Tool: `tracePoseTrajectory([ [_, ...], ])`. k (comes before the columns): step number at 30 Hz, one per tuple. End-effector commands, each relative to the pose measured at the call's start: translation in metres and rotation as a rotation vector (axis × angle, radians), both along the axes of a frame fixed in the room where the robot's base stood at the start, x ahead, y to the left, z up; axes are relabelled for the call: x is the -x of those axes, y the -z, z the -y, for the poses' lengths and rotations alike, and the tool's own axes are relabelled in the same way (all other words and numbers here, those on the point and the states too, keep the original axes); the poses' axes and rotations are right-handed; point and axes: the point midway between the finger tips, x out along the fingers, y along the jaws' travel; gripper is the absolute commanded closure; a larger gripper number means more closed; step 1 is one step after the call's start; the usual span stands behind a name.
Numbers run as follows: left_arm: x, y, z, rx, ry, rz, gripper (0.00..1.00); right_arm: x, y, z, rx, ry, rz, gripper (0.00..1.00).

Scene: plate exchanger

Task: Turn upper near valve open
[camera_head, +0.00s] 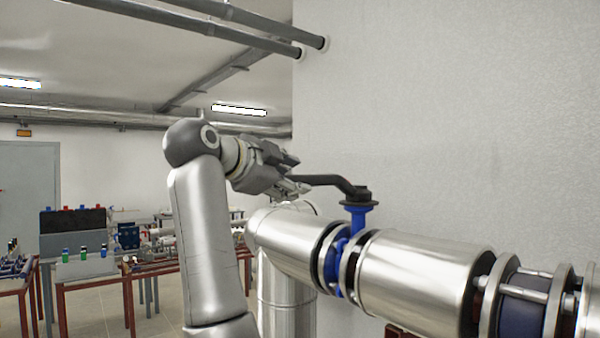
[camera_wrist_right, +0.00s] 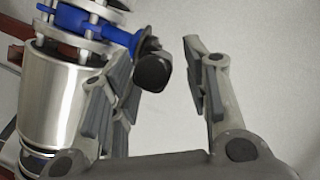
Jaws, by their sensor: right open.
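The valve is a blue body (camera_head: 357,215) with a black lever (camera_head: 335,182), on top of a thick shiny pipe. The lever points left in the head view, along the pipe, and its left end meets my right gripper (camera_head: 296,175). In the right wrist view my right gripper (camera_wrist_right: 160,65) is open, with one finger on each side. The dark lever (camera_wrist_right: 153,68) shows end-on between them, closer to the left finger; I cannot tell if it touches. The blue valve body (camera_wrist_right: 85,24) is at upper left there. My left gripper is not in view.
The shiny pipe (camera_head: 415,280) with flanges runs across the lower right, and a bend drops below my right gripper. A pale wall (camera_head: 450,120) stands close behind. Tables with equipment (camera_head: 85,240) are at the far left. Ceiling pipes (camera_head: 240,30) hang overhead.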

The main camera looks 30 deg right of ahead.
Motion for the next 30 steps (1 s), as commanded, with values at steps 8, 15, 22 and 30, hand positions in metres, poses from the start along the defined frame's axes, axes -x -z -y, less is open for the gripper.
tracePoseTrajectory([
  [8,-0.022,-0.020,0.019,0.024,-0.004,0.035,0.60,-0.014,0.006,0.032,0.001,0.002,0.001,0.57],
  [15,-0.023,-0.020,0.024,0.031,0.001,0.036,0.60,-0.016,0.008,0.036,0.001,0.000,0.003,0.57],
  [22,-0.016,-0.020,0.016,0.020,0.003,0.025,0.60,-0.016,0.008,0.036,0.001,0.000,0.003,0.71],
  [30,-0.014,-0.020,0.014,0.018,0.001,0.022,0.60,-0.016,0.008,0.036,0.002,0.000,0.002,1.00],
])
